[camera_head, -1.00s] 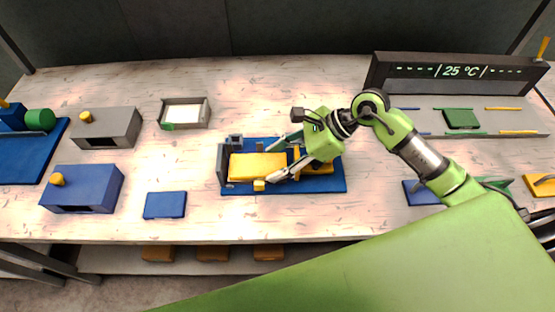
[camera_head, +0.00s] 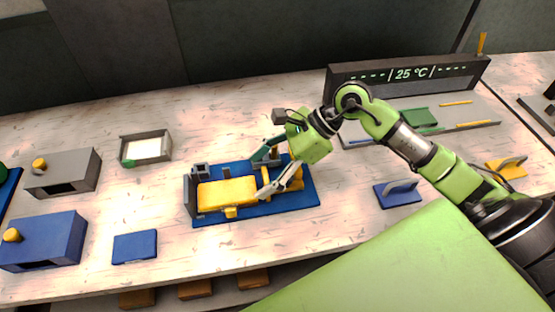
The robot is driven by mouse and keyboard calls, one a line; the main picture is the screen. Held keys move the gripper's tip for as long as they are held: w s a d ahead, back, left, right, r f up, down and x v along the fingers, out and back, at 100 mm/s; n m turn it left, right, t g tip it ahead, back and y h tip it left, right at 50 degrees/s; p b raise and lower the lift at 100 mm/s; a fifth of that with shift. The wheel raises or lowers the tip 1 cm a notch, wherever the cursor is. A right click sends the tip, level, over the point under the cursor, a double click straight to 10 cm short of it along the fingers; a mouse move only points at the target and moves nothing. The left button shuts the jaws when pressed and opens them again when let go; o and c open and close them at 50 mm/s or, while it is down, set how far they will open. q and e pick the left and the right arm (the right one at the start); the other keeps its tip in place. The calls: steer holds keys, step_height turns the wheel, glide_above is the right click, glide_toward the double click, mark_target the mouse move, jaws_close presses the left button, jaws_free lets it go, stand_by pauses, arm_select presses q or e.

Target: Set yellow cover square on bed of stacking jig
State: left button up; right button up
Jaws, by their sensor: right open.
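The stacking jig has a blue base (camera_head: 255,212) with grey uprights at its left end. A flat yellow slab (camera_head: 226,192) lies on the jig's left half, with a small yellow block at its front edge. More yellow parts (camera_head: 296,179) show at the jig's right half, partly hidden by my right gripper. I cannot tell which of these is the cover. My right gripper (camera_head: 261,179) is open over the jig, with one finger toward the back and one toward the front. A narrow yellow piece shows between the fingers, but contact is unclear. My left gripper is not in view.
A blue plate (camera_head: 135,246) and an open grey tray (camera_head: 146,148) lie left of the jig. Grey (camera_head: 63,174) and blue (camera_head: 42,241) boxes stand farther left. A blue handled piece (camera_head: 398,194) and a yellow one (camera_head: 505,167) lie right, beside my arm.

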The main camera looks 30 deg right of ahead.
steer(key=b+v, duration=0.1)
steer(key=v, duration=0.4)
steer(key=shift+s+d+r, duration=0.15)
steer(key=shift+d, duration=0.15)
steer(key=shift+d+r, duration=0.25)
steer(key=shift+r, duration=0.15)
